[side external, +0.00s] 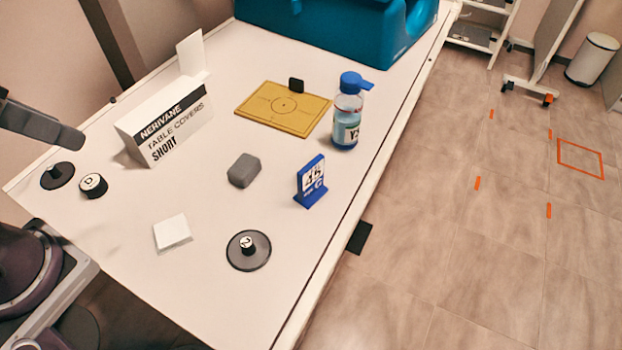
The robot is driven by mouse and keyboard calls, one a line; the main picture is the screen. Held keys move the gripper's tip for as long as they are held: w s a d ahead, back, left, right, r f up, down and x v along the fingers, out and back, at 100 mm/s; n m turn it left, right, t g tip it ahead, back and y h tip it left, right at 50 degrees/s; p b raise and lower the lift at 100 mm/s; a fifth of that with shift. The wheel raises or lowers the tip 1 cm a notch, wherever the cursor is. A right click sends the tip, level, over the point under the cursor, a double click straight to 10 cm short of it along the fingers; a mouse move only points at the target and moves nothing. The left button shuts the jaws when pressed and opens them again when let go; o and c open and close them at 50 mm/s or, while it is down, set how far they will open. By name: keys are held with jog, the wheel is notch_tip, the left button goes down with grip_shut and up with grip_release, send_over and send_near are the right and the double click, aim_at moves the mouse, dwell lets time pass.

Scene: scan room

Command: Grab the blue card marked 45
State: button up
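The blue card (311,183) stands upright on the white table, right of the middle and near the table's right edge. It has a blue foot and a white label with dark figures that look like 45, at a slant and small. Nothing touches it. My gripper is not in view; only parts of my arm show at the left edge, well away from the card.
A grey block (244,170), a black disc with a knob (248,251) and a bottle with a blue cap (346,115) stand around the card. A yellow board (270,110), a table-covers box (165,119), a white pad (172,234) and a teal case (330,25) are also on the table.

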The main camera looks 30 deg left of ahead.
jog(key=t+h, duration=0.3)
jog(key=t, duration=0.2)
send_over(321, 163)
jog(key=s+a, duration=0.3)
jog(key=a, duration=0.1)
notch_tip(321, 163, down, 15)
jog(key=f+m, duration=0.1)
jog(key=d+f+t, duration=0.1)
jog(key=f, duration=0.1)
jog(key=d+f+m+t, duration=0.1)
jog(key=f, duration=0.1)
jog(key=shift+s+d+m, duration=0.25)
jog(key=shift+s+m, duration=0.05)
jog(key=shift+t, duration=0.3)
jog(key=x, duration=0.5)
grip_shut()
